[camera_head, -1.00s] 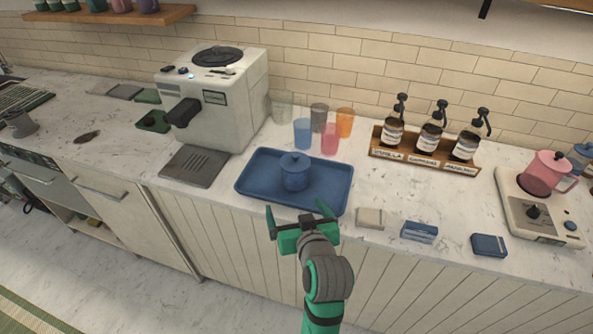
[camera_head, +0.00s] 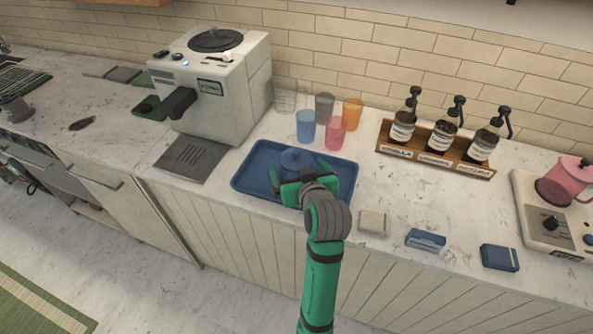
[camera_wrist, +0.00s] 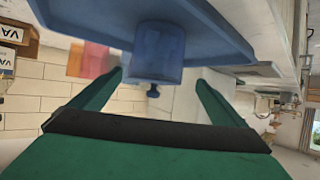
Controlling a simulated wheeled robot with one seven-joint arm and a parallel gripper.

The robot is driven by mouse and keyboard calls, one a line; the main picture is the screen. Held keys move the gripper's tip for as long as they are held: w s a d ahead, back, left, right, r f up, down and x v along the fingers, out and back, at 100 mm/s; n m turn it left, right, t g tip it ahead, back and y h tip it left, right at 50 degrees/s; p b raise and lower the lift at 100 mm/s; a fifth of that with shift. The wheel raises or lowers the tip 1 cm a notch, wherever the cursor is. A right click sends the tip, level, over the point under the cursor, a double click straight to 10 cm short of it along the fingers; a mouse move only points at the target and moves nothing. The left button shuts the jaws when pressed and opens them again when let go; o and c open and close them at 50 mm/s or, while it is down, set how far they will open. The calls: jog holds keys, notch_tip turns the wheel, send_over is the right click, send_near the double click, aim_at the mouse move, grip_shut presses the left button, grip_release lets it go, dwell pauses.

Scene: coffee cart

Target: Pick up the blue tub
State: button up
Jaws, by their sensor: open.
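The blue tub (camera_head: 293,158) with a knobbed lid stands on the blue tray (camera_head: 252,160) on the counter. In the head view my gripper (camera_head: 298,172) is in front of it and hides its lower part. In the wrist view, which looks upside down, the tub (camera_wrist: 158,55) shows whole on the tray (camera_wrist: 90,16), its lid knob pointing down the picture. The two fingers of my gripper (camera_wrist: 158,84) are spread wide, with the tub just beyond and between their tips. The gripper is empty; I cannot tell whether any finger touches the tub.
Clear, blue, grey, pink and orange cups (camera_head: 335,130) stand behind the tray. A coffee machine (camera_head: 215,90) is to the left. A syrup rack (camera_head: 430,150) is to the right. Small boxes (camera_head: 426,240) line the front edge. Bare counter lies right of the tray.

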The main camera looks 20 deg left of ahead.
jog(key=shift+d+f+x, duration=0.1)
jog(key=shift+d+x, duration=0.1)
jog(key=shift+x, duration=1.1)
jog(key=shift+d+f+x, duration=0.1)
jog(key=shift+d+x, duration=0.1)
jog(key=shift+x, duration=1.1)
jog(key=shift+w, duration=0.2)
jog(key=c, duration=1.5)
